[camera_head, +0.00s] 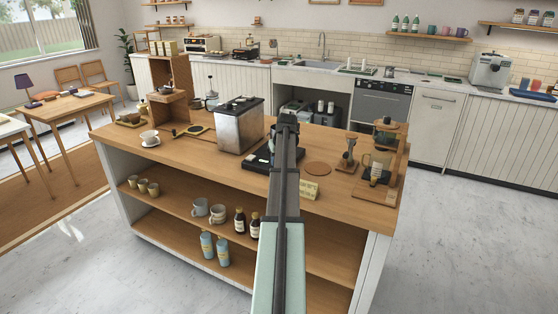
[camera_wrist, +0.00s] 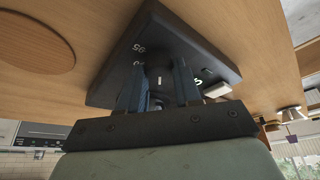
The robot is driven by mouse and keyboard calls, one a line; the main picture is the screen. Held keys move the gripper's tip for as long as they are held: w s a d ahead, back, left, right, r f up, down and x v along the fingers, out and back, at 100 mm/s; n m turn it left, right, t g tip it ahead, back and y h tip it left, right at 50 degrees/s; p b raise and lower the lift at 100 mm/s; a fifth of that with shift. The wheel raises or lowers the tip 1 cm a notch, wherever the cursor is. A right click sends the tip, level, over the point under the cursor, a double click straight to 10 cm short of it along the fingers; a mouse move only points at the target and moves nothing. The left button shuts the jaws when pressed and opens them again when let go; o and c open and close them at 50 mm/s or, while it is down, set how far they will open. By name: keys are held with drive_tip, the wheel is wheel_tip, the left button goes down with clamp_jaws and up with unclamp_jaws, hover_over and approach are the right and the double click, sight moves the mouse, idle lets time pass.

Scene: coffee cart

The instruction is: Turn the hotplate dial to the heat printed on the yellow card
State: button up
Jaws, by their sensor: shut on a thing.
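The black hotplate (camera_head: 257,165) sits on the wooden cart top, partly hidden by my arm; it fills the middle of the wrist view (camera_wrist: 160,30). Its dark dial (camera_wrist: 158,88) is between my two fingers, and a small white mark shows on it. My gripper (camera_wrist: 158,82) is shut on the dial. White printed figures show around the dial: "95" is readable, the others are partly covered by the fingers. The yellow card (camera_head: 310,190) stands on the cart right of my arm; its print is too small to read.
A steel-sided container (camera_head: 239,125) stands just left of the hotplate. A round brown mat (camera_head: 318,169) lies to the right, also in the wrist view (camera_wrist: 30,42). A tamper-like tool (camera_head: 348,155) and a wooden stand with glassware (camera_head: 380,165) are farther right.

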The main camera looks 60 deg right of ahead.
drive_tip(key=m+g, duration=0.1)
drive_tip(key=m, duration=0.2)
drive_tip(key=m+g+h, duration=0.1)
drive_tip(key=m, duration=0.2)
drive_tip(key=shift+w+a+m, duration=0.15)
drive_tip(key=shift+m, duration=0.15)
drive_tip(key=m+g, duration=0.1)
drive_tip(key=m, duration=0.2)
drive_tip(key=shift+w, duration=0.1)
drive_tip(key=shift+m+g, duration=0.8)
drive_tip(key=shift+m, duration=1)
drive_tip(key=o, duration=1)
drive_tip(key=shift+o, duration=0.2)
drive_tip(key=shift+r, duration=0.1)
drive_tip(key=v, duration=1.3)
drive_tip(key=shift+w+a+r, duration=0.25)
